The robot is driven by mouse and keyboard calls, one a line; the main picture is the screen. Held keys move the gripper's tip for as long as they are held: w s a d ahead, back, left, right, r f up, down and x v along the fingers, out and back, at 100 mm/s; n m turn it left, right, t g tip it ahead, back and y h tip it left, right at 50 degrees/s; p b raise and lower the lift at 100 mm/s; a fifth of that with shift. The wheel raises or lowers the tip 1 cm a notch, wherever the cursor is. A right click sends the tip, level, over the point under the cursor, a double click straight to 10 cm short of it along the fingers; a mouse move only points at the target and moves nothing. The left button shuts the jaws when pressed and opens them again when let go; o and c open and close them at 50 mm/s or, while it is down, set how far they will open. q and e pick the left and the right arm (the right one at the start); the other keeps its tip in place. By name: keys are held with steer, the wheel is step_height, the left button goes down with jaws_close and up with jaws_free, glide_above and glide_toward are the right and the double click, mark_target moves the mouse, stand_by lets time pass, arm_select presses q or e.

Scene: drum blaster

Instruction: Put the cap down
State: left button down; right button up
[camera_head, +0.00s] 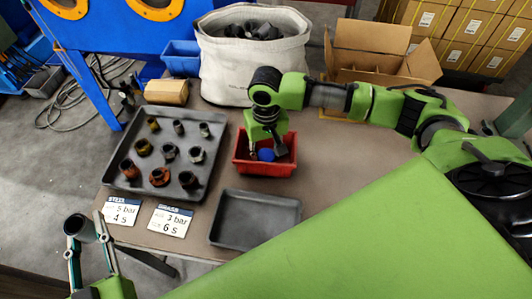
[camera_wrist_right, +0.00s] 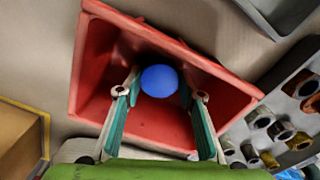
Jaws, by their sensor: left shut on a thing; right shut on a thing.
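A blue cap (camera_head: 266,154) is at the red bin (camera_head: 262,167) in the head view. It also shows as a round blue shape (camera_wrist_right: 159,80) in the right wrist view, between the fingertips. My right gripper (camera_wrist_right: 160,92) points down into the red bin (camera_wrist_right: 88,60) and is shut on the blue cap. I cannot tell whether the cap touches the bin floor. My left gripper (camera_head: 88,230), at the lower left of the head view, is shut on a dark cylindrical fitting (camera_head: 80,228), held near the table's front left corner.
A grey tray (camera_head: 128,184) with several metal fittings lies left of the bin. An empty dark tray (camera_head: 256,220) lies in front. Two label cards (camera_head: 121,210) are at the table edge. A white sack (camera_head: 245,75) and an open cardboard box (camera_head: 380,55) stand behind.

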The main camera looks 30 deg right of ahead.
mark_target(266, 156)
steer(key=shift+f, duration=0.3)
steer(key=o, duration=1.1)
step_height(266, 156, up, 12)
steer(key=shift+r, duration=0.15)
